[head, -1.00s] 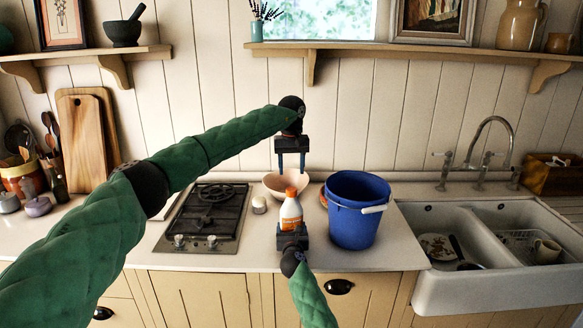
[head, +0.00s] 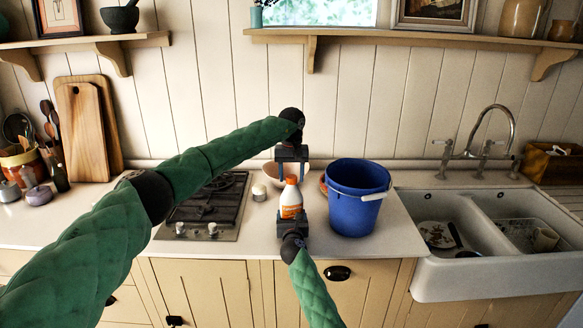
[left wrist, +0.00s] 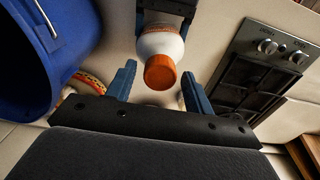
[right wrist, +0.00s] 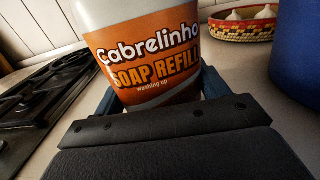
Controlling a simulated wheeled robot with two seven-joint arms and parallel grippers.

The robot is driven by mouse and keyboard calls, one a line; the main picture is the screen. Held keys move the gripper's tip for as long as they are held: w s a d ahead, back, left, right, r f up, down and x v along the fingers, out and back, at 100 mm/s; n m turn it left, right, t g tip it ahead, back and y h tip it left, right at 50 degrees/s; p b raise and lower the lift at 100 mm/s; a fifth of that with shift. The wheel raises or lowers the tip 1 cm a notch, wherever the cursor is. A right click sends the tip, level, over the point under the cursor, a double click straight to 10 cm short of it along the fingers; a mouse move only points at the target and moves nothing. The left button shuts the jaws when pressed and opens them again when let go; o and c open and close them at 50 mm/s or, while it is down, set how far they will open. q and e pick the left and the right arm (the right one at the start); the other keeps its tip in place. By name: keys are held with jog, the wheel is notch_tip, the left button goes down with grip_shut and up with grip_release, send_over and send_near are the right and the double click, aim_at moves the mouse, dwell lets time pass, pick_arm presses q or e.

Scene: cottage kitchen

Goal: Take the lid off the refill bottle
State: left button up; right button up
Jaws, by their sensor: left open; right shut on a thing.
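The refill bottle (head: 290,202), white with an orange label, stands upright on the counter with its orange lid (head: 291,179) on top. My right gripper (head: 291,226) is shut on the bottle's lower body; its label fills much of the right wrist view (right wrist: 150,58). My left gripper (head: 292,170) is open, pointing down just above the bottle. In the left wrist view, the lid (left wrist: 160,73) appears between the two spread blue fingers, with a gap on each side. I cannot tell how far the fingertips are above the lid.
A blue bucket (head: 356,208) stands close on the right. A patterned basket (right wrist: 240,27) stands behind. The double sink (head: 480,275) lies further right.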

pick_arm(q)
jog(key=shift+f, duration=0.15)
jog(key=c, duration=1)
